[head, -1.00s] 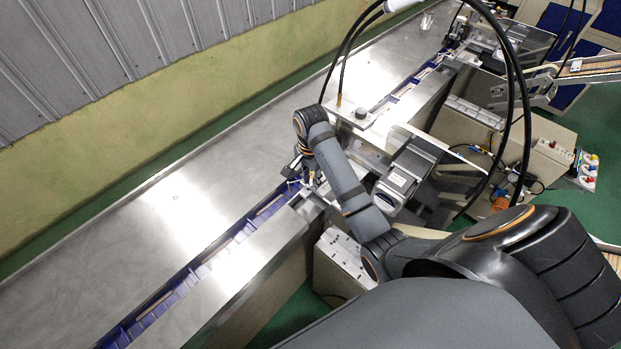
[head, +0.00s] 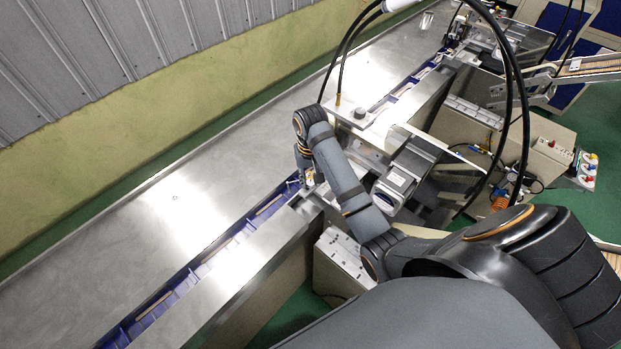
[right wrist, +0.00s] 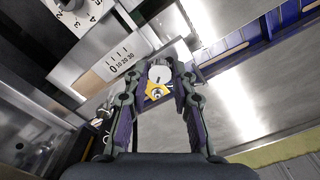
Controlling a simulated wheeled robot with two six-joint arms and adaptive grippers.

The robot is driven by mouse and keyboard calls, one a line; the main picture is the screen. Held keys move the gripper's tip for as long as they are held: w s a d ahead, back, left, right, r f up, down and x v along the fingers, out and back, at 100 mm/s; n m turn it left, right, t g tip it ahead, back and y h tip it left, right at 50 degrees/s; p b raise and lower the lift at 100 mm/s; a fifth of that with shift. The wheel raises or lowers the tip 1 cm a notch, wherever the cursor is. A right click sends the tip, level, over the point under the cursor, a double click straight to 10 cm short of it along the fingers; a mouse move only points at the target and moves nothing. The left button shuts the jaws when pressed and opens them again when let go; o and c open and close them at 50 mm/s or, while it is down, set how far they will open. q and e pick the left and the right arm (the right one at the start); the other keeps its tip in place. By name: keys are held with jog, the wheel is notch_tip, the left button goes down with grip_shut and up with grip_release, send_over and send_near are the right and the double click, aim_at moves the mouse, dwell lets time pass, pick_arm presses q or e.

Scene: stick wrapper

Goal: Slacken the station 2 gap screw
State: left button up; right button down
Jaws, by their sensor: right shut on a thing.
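The gap screw (right wrist: 159,74) shows in the right wrist view as a round pale head above a small yellow plate (right wrist: 155,91). My right gripper (right wrist: 162,80) has its two fingers on either side of this head and is shut on it. In the head view my right gripper (head: 304,178) reaches down to the near edge of the conveyor channel, and the screw is hidden there by my arm. No station number is readable. My left gripper is not in view.
A numbered dial (right wrist: 70,6) sits at the upper left of the wrist view. A blue conveyor channel (head: 200,270) runs along the steel table (head: 130,255). A boxed machine unit (head: 398,182) stands right of my forearm. Black cables (head: 515,90) arch above it.

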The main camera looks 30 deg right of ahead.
jog(key=shift+w+r+n, duration=0.1)
jog(key=shift+r+n, duration=0.05)
jog(key=shift+n, duration=0.5)
jog(key=shift+w+r+n, duration=0.1)
jog(key=shift+n, duration=0.55)
jog(key=c, duration=1.3)
grip_release()
jog(key=shift+o, duration=1)
jog(key=shift+f, duration=0.2)
jog(key=shift+s, duration=0.1)
